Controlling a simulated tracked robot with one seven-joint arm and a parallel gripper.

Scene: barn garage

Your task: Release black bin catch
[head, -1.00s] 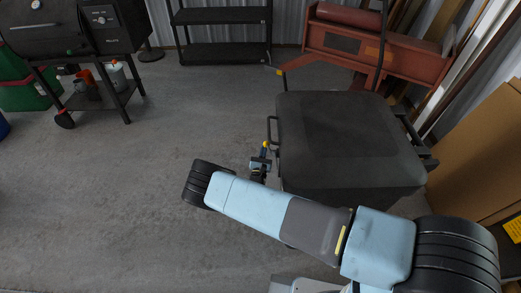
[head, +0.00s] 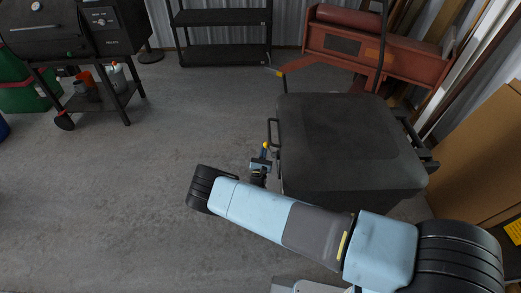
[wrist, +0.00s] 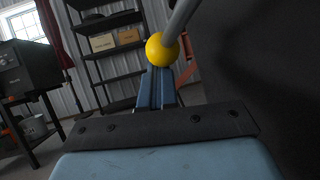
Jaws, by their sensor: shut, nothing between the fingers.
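The black bin (head: 345,140) stands upright with its lid down, at right of centre in the head view. A dark handle (head: 272,132) sticks out from its left side. A yellow ball knob (head: 266,145) shows beside that side; in the wrist view the knob (wrist: 162,50) sits at the end of a grey rod that runs up and right. My gripper (head: 262,157) is just left of the bin. Its fingers (wrist: 155,80) are shut and empty, with their tips close to the knob's underside. I cannot tell whether they touch it.
A cardboard box (head: 480,155) stands right of the bin. A red bench-like unit (head: 375,50) is behind it. A black shelf rack (head: 225,35) stands at the back, and a black grill (head: 80,30) at the far left. The floor left of my gripper is clear.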

